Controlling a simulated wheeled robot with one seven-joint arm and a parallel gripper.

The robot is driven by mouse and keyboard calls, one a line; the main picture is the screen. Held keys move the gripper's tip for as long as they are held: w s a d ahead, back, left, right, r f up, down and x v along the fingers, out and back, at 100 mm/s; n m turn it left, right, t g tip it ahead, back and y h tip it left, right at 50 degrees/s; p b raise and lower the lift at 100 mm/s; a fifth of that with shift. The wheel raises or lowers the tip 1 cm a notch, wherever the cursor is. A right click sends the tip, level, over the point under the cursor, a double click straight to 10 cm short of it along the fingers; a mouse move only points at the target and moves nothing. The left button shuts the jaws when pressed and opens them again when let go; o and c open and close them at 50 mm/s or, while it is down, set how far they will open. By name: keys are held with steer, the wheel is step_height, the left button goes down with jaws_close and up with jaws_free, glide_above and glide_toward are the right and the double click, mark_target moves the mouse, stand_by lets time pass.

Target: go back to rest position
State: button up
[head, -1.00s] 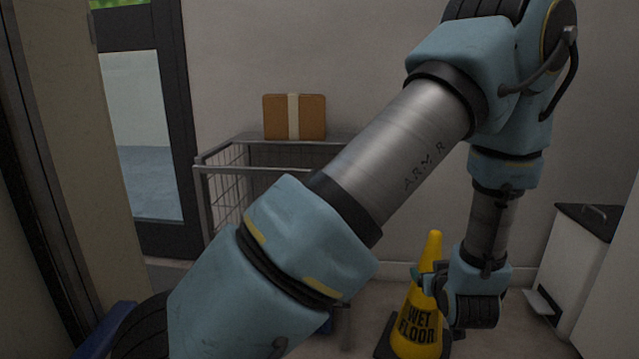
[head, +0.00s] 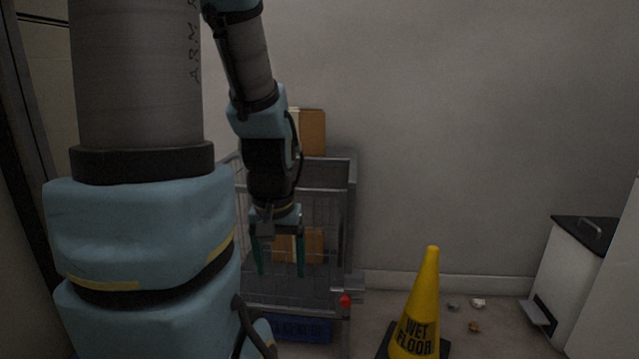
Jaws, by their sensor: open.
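My gripper (head: 281,268) hangs at the end of my arm, left of centre in the head view, with its fingers pointing down. The two dark green fingers are apart and nothing is seen between them in the grip. The gripper shows in front of a grey wire cart (head: 348,230); I cannot tell how far apart they are. My own upper arm fills the left of the view and hides part of the cart.
A cardboard box (head: 314,132) shows at the cart's top, another lower behind my fingers. A yellow wet-floor cone (head: 424,300) stands right of the cart. Crumpled litter (head: 474,327) lies beside it. A white pedal bin (head: 572,270) stands at the far right.

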step_height(320, 180, up, 38)
steer(key=p, duration=3.6)
steer(key=shift+w+d+f+p, duration=0.15)
steer(key=shift+w+d+p, duration=0.05)
steer(key=shift+p, duration=0.15)
